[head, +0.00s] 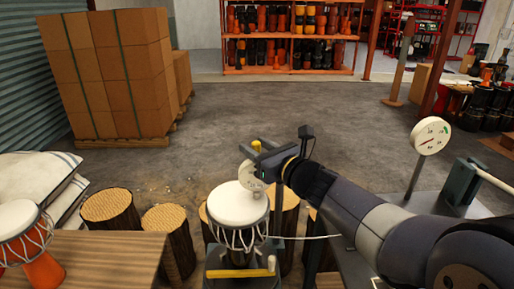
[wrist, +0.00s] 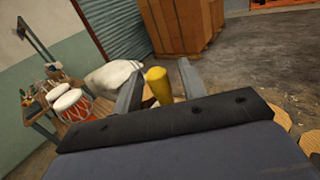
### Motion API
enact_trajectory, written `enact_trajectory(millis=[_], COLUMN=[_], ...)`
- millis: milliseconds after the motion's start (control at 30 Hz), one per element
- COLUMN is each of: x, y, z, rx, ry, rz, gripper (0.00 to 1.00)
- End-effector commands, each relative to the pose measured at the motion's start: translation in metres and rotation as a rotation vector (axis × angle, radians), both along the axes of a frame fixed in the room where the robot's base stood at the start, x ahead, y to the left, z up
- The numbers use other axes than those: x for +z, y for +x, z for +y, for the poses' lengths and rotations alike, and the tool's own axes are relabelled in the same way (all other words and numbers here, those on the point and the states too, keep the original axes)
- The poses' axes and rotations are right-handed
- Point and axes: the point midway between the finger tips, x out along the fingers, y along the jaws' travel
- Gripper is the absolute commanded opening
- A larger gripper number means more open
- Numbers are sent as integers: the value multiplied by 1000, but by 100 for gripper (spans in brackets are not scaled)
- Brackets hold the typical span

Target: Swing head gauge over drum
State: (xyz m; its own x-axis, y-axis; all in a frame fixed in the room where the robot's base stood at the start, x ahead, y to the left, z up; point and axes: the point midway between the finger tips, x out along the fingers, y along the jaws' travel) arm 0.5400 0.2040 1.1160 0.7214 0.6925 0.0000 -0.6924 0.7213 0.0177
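The goblet drum (head: 238,206) stands upright in a holder, its white head facing up. A small pale round dial (head: 250,175), seemingly the head gauge, shows at the far right edge of the drum head, just below my gripper; whether it touches the head cannot be told. My gripper (head: 258,150) is at a yellow handle (head: 256,144) above this dial. In the wrist view the yellow handle (wrist: 158,84) stands between my two fingers (wrist: 160,84), with narrow gaps beside it, so they look open around it. The handle's lower end is hidden.
A larger white dial (head: 430,135) stands on a post at the right. Log stools (head: 168,240) surround the drum. A wooden table (head: 100,255) with an orange drum (head: 40,265) is at the left. Stacked boxes (head: 110,75) stand behind. Open floor lies beyond.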

Motion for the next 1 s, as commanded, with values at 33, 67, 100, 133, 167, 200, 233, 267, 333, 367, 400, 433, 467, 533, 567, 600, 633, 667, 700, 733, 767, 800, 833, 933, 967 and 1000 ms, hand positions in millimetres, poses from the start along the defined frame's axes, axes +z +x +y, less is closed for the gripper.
enact_trajectory(millis=[33,67,100,133,167,200,233,267,333,367,400,433,467,533,567,600,633,667,700,733,767,800,833,933,967,1000], x=[0,0,0,0,0,0,0,1,1,0,1,1,1,0,0,1,0,0,0,0,0,0,0,0,0,0], y=[-2,-3,-6,-9,-13,-17,-22,-26,-36,-41,-46,-51,-55,-63,-65,-68,-70,-72,-74,-75,-76,-77,-77,-78,-78,-78], z=[-2,-4,-7,-10,-13,-18,-22,-26,-36,-40,-46,-50,-54,-61,-64,-67,-68,-70,-72,-73,-73,-74,-74,-74,-74,-74], rx=[-1,-2,-2,-2,-3,-4,-3,-4,-4,-5,-5,-5,-5,-4,-4,-3,-2,-2,-2,-2,-1,0,0,1,1,1], ry=[1,1,1,0,-1,0,0,-1,0,-1,1,-1,-1,0,0,1,0,0,-1,0,0,1,1,1,1,1], rz=[-1,-1,-1,0,-2,-1,-1,-2,-3,-2,-2,-2,-2,-1,-1,-2,-1,-1,-1,0,0,1,1,1,1,1], gripper=[40,40,40,40,40,40,40,40,40,40,40,40,40,40,40,40,40,40,40,40,40,40,40,40,40,40])
